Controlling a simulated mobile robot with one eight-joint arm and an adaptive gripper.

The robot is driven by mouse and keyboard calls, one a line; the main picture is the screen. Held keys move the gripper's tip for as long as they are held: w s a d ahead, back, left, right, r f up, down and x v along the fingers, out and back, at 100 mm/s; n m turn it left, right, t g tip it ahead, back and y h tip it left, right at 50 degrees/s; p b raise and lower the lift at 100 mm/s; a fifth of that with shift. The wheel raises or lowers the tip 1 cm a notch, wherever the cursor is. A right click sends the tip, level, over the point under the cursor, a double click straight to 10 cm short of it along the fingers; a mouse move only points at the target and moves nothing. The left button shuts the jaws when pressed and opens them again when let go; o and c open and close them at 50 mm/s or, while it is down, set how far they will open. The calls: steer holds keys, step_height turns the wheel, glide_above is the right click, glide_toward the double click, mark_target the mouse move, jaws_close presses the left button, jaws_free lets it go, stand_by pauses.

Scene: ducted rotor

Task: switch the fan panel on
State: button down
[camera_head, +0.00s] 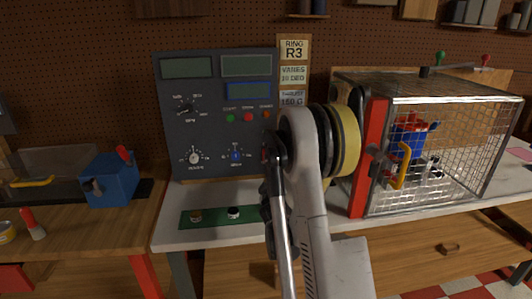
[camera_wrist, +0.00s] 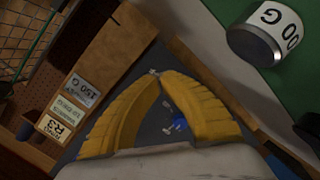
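The dark grey fan panel (camera_head: 215,120) stands upright at the back of the bench, with screens, knobs and a row of green, red and orange buttons (camera_head: 248,117). A blue knob (camera_head: 236,155) sits low on it; a blue part also shows between my fingers in the wrist view (camera_wrist: 179,125). A small red part (camera_head: 264,153) shows at the panel's lower right, partly covered by my arm. My gripper's yellow fingers (camera_wrist: 154,73) meet at their tips in front of the panel. A small pale spot shows at the tips; I cannot tell whether they touch anything.
A wire-mesh cage (camera_head: 440,150) with a red-framed door and blue-red rotor stands right. Label cards (camera_head: 293,72) hang beside the panel. A blue box (camera_head: 110,180) stands left.

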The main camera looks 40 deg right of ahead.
mark_target(266, 157)
steer(key=w+d+r+p, duration=0.2)
steer(key=w, duration=0.1)
steer(key=w+d+r+p, duration=0.1)
steer(key=w, duration=0.1)
steer(key=shift+w+d, duration=0.1)
steer(key=shift+w+d+r, duration=0.2)
steer(key=shift+w+d, duration=0.05)
steer(key=shift+w, duration=0.2)
stand_by(1.1)
steer(key=shift+w+d+r, duration=0.15)
steer(key=shift+w+d, duration=0.05)
steer(key=shift+w, duration=0.1)
steer(key=shift+w+d+r, duration=0.2)
steer(key=shift+w, duration=0.15)
stand_by(0.8)
stand_by(0.3)
steer(key=shift+s+a+f+b, duration=0.4)
steer(key=shift+s+b, duration=0.1)
steer(key=shift+s, duration=0.15)
